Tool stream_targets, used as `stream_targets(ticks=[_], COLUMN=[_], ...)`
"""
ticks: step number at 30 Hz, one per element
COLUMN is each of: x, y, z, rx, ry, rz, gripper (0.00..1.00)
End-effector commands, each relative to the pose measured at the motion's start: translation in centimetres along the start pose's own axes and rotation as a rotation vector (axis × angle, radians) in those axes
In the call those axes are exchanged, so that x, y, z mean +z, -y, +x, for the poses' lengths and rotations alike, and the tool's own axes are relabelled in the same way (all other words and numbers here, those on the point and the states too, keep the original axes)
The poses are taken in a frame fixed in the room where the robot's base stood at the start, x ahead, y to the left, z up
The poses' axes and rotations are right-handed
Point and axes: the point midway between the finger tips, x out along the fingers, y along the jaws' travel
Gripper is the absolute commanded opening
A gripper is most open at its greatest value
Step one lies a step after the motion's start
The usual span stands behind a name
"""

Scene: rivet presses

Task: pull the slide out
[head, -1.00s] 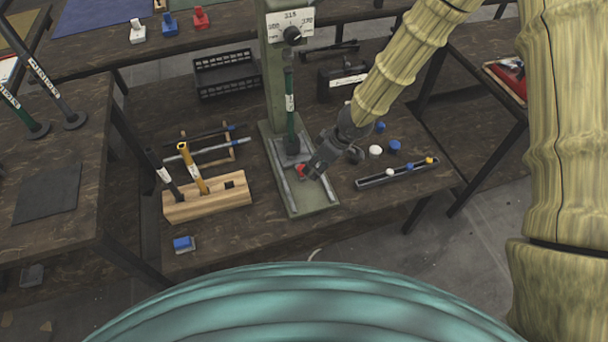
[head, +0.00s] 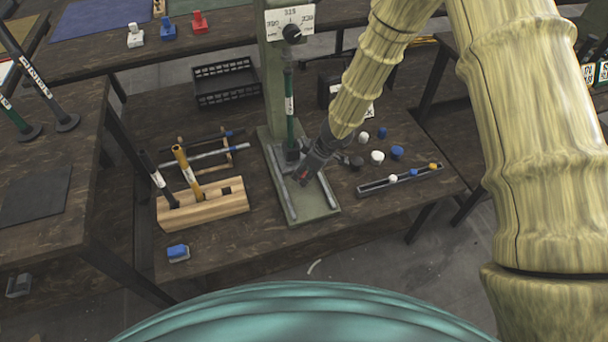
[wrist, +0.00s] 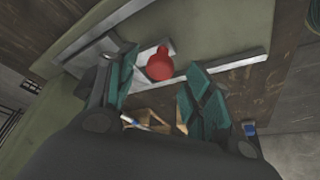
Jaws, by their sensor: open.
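The green rivet press (head: 277,90) stands on the table, with two pale rails on its base plate (head: 318,207). In the wrist view a red knob (wrist: 160,68) sits between the rails (wrist: 235,65); it appears to be the slide's handle. My gripper (head: 303,181) is low over the base plate, between the rails, and hides most of the slide in the head view. In the wrist view my gripper (wrist: 162,62) is open, with one teal finger on each side of the red knob. I cannot tell whether either finger touches it.
A wooden block (head: 205,204) with two upright tools stands left of the press. A narrow tray (head: 400,180) with small coloured caps lies to the right, with loose caps behind it. A blue block (head: 178,252) sits near the front left. The table in front of the base plate is clear.

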Motion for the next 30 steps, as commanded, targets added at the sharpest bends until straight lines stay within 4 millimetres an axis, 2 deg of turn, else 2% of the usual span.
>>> stream_targets(ticks=[1,6,16,17,24,25,30], x=[0.0,0.0,0.0,0.0,0.0,0.0,0.0], y=[0.0,0.0,0.0,0.0,0.0,0.0,-0.1], z=[0.7,1.7,1.9,1.9,1.9,1.9,1.8], rx=[0.001,0.001,0.0,0.0,0.001,0.001,0.001], ry=[0.001,0.0,0.0,0.0,0.0,0.0,0.0], rz=[-0.001,-0.001,-0.001,-0.001,-0.001,-0.001,0.001], gripper=[0.51,0.51,0.51,0.47,0.04,0.0,0.0])
